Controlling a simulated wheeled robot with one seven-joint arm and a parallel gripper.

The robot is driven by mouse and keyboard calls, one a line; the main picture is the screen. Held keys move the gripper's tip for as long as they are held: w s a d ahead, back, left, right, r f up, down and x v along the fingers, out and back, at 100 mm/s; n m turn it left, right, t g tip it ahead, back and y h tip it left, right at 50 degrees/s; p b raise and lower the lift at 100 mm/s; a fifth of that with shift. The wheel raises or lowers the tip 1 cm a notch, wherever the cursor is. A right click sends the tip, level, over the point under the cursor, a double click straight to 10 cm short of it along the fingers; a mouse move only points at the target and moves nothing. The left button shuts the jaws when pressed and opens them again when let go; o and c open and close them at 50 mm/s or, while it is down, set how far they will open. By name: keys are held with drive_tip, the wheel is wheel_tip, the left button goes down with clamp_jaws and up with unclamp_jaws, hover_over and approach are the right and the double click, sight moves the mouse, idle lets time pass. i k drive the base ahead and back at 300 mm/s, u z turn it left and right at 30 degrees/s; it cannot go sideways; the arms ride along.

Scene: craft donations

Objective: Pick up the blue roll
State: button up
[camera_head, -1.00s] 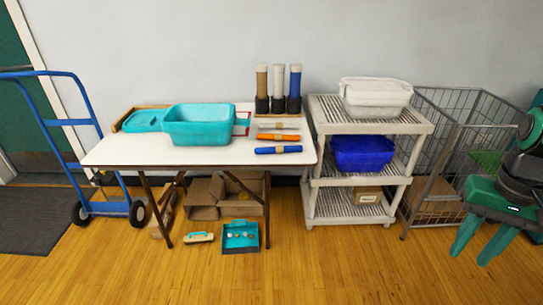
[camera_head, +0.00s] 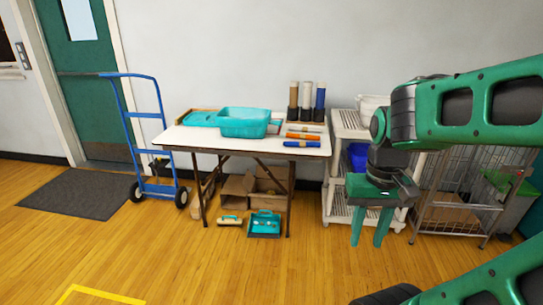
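A blue roll (camera_head: 301,144) lies on the white folding table (camera_head: 188,140) near its front right edge, with a pale band around its middle. Another blue roll (camera_head: 320,98) stands upright in a dark holder (camera_head: 305,115) at the back right of the table. My gripper (camera_head: 369,230) points down in front of the shelf cart, to the right of the table and apart from both rolls. Its two green fingers are spread, with nothing visible between them.
An orange roll (camera_head: 302,136) lies just behind the lying blue one. A teal bin (camera_head: 244,122) stands on the table. A pale shelf cart (camera_head: 345,130), partly hidden by my arm, stands at right. A blue hand truck (camera_head: 133,130) stands at left. The floor in front is clear.

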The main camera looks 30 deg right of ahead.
sight(291, 144)
drive_tip(key=u, duration=0.45)
drive_tip(key=k, duration=0.5)
drive_tip(key=u, duration=0.15)
drive_tip(key=i, duration=1.1)
drive_tip(key=z, duration=0.9)
drive_tip(key=i, duration=1.25)
drive_tip(key=z, duration=1.3)
drive_tip(key=i, duration=1.05)
drive_tip(key=z, duration=0.65)
